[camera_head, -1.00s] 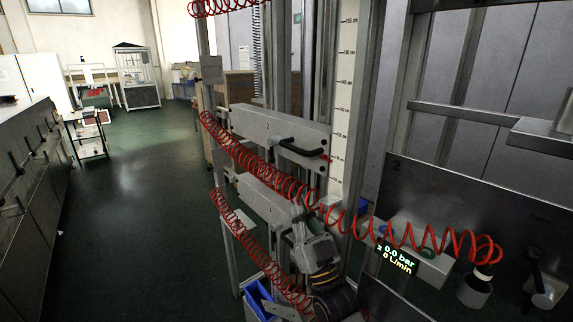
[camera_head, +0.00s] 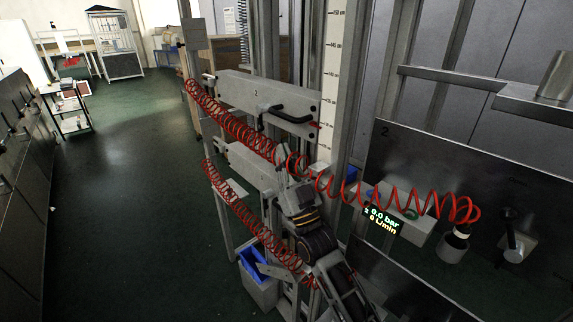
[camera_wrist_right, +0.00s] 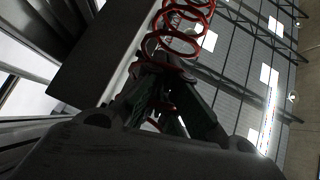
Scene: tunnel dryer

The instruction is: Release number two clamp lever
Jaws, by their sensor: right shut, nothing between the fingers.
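The upper clamp plate (camera_head: 232,90), marked 2, is a grey bar on the metal column. Its black clamp lever (camera_head: 288,114) sticks out to the right at the plate's right end. My right gripper (camera_head: 282,156) is just below this lever, pointing up, shut and empty; a gap seems to lie between them. In the wrist view its dark fingers (camera_wrist_right: 163,75) come together next to a red coiled hose (camera_wrist_right: 180,25). The hose crosses close to the fingers; whether they touch cannot be told. My left gripper is not in view.
A second grey plate (camera_head: 250,166) sits lower, partly behind my right arm. Another red coiled hose (camera_head: 240,215) hangs at lower left. A display (camera_head: 382,219) reads 0.0 bar. A dark panel (camera_head: 450,170) stands right. A blue-lined bin (camera_head: 258,285) is below.

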